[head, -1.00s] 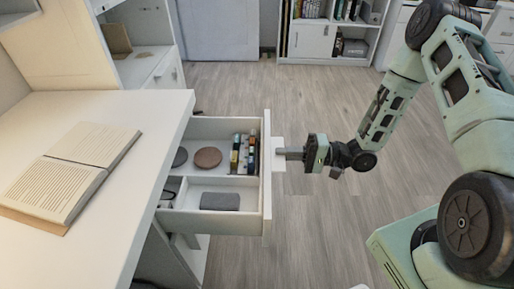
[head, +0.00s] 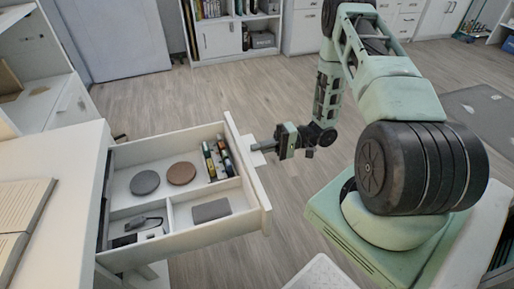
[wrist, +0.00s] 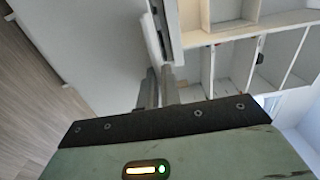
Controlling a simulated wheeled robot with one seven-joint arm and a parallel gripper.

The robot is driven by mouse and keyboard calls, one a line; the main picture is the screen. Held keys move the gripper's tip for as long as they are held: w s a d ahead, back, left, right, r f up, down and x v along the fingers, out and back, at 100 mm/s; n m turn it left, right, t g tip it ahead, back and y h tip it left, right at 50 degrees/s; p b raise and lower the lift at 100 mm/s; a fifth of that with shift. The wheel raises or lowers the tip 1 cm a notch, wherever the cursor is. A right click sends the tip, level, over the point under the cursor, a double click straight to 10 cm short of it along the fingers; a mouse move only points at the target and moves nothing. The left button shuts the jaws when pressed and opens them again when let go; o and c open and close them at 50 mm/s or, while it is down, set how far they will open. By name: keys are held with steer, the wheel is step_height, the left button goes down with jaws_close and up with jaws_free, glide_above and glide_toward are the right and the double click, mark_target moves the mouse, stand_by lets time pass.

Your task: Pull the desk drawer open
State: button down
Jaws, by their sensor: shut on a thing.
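The desk drawer (head: 178,239) is pulled well out from the white desk (head: 75,142), and its inside is in plain view in the head view. My gripper (head: 262,146) is at the middle of the drawer's front panel, shut on the pale handle (head: 258,158). In the wrist view, my gripper's fingers (wrist: 158,93) reach up to the drawer front (wrist: 175,30). The fingertips and the handle are partly hidden there.
The drawer holds a grey disc (head: 145,183), a brown disc (head: 181,173), a dark grey block (head: 211,210) and several small upright items (head: 217,160). An open book (head: 22,215) lies on the desk. The floor (head: 190,100) beyond the drawer is clear.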

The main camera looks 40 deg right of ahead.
steer(key=c, duration=1.6)
jaws_free()
steer(key=v, duration=1.7)
steer(key=shift+d, duration=0.15)
